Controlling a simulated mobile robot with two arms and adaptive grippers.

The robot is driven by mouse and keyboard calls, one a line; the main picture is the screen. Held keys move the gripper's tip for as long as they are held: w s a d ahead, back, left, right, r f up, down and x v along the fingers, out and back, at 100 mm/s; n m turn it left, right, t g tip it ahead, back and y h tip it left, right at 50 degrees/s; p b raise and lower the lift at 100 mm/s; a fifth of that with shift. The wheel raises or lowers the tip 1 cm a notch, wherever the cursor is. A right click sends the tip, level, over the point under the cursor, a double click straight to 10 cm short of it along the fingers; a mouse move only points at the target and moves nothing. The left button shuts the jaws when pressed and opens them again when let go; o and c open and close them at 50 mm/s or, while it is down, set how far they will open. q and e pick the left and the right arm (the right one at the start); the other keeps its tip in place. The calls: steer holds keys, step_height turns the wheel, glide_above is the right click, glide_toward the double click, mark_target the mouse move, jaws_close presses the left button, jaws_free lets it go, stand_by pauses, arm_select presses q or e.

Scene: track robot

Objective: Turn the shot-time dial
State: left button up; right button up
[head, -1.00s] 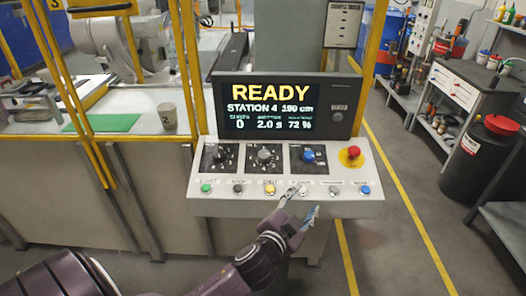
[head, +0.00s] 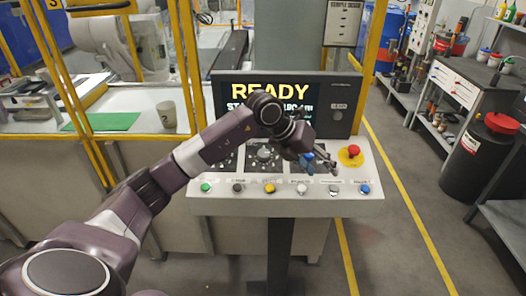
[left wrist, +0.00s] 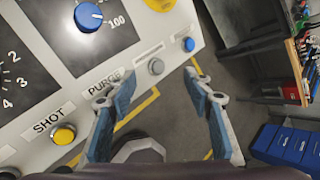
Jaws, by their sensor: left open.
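The sloped control panel (head: 345,203) carries three dials. The middle grey dial (head: 264,155) shows below my arm; part of its number scale, 2 to 4, shows at the left edge of the left wrist view. The left dial is mostly hidden by my arm. The blue dial (left wrist: 90,17), with a scale to 100, is clear in the left wrist view. I cannot read which dial is labelled shot time. My left gripper (head: 314,162) is open and empty over the right part of the panel. In the left wrist view its fingers (left wrist: 151,84) touch no dial.
A row of buttons runs along the panel's front, with the yellow SHOT button (left wrist: 64,134) and the PURGE button (left wrist: 156,67). A red emergency button (head: 354,150) is at the right. The READY screen (head: 240,93) stands behind, partly covered by my arm.

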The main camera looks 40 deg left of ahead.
mark_target(263, 153)
arm_select(q)
steer(key=s+a+r+n+g+y, duration=0.1)
steer(key=a+r+n+y, duration=0.15)
steer(key=a, duration=0.65)
steer(key=s+a+r+n+g+y, duration=0.1)
steer(key=a+y, duration=0.3)
steer(key=a, duration=0.6)
steer(key=p+x, duration=0.1)
steer(key=x, duration=0.2)
steer(key=p+x, duration=0.1)
steer(key=x, duration=0.2)
steer(key=shift+w+d+p, duration=0.1)
steer(key=shift+d+p, duration=0.15)
steer(key=shift+p, duration=0.05)
steer(key=shift+w+f+m, duration=0.25)
steer(key=shift+f, duration=0.4)
steer(key=shift+a, duration=0.1)
steer(key=c, duration=1.2)
